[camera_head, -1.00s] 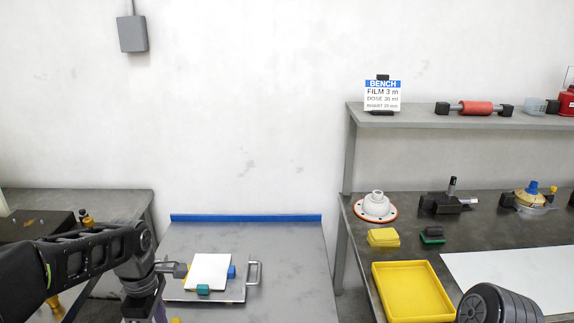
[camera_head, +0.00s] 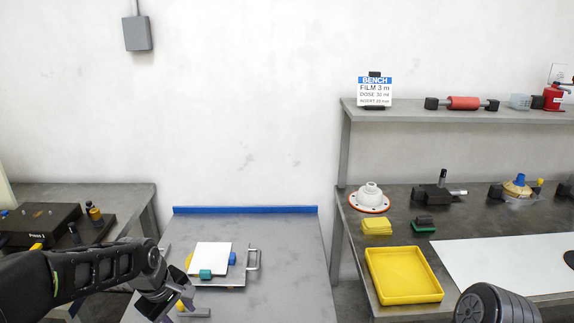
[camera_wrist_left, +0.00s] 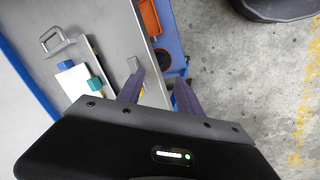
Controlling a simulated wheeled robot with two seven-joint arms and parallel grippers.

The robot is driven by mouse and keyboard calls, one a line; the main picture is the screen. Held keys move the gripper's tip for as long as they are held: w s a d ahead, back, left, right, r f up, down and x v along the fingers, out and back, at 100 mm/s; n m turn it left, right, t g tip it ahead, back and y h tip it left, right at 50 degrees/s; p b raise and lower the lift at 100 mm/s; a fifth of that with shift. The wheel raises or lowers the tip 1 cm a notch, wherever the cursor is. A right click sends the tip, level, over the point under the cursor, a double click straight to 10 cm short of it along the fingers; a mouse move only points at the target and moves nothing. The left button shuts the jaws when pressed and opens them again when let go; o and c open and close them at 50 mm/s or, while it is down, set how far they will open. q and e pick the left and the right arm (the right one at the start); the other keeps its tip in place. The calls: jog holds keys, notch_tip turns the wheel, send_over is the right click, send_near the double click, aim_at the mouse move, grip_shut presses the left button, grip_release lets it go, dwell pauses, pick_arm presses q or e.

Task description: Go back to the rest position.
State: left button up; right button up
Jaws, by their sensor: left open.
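My left gripper (camera_head: 172,305) is at the bottom left of the head view, below and left of a grey plate with a handle (camera_head: 253,259). In the left wrist view its two fingers (camera_wrist_left: 160,90) are apart with nothing held between them. In the left wrist view the plate and sheet (camera_wrist_left: 73,84) lie to the left, clear of the fingers. My right gripper is out of view.
A dark press box (camera_head: 40,222) stands on the left bench. The right bench holds a yellow tray (camera_head: 436,292), a white flanged part (camera_head: 369,197) and a white sheet (camera_head: 500,262). A shelf (camera_head: 440,116) is above it. Open floor (camera_wrist_left: 250,80) shows in the wrist view.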

pick_arm(q)
jog(key=s+d+f+m+t+h, duration=0.1)
jog(key=s+d+f+m, duration=0.25)
jog(key=d+f, duration=0.35)
jog(key=s+d+f+m+h, duration=0.15)
jog(key=d+f+m, duration=0.3)
jog(key=f, duration=0.55)
jog(key=s+d+f+g, duration=0.1)
jog(key=s+d+f, duration=0.1)
jog(key=s+f, duration=0.2)
jog(key=s+d+f+m+g, duration=0.1)
jog(key=s+f, duration=0.3)
jog(key=s, duration=0.6)
jog(key=s+d+f+m+g, duration=0.1)
jog(key=s+d+f, duration=0.2)
jog(key=s, duration=0.4)
jog(key=shift+s+f+g+h, duration=0.3)
jog(key=shift+f+h, duration=0.05)
jog(key=shift+f, duration=0.05)
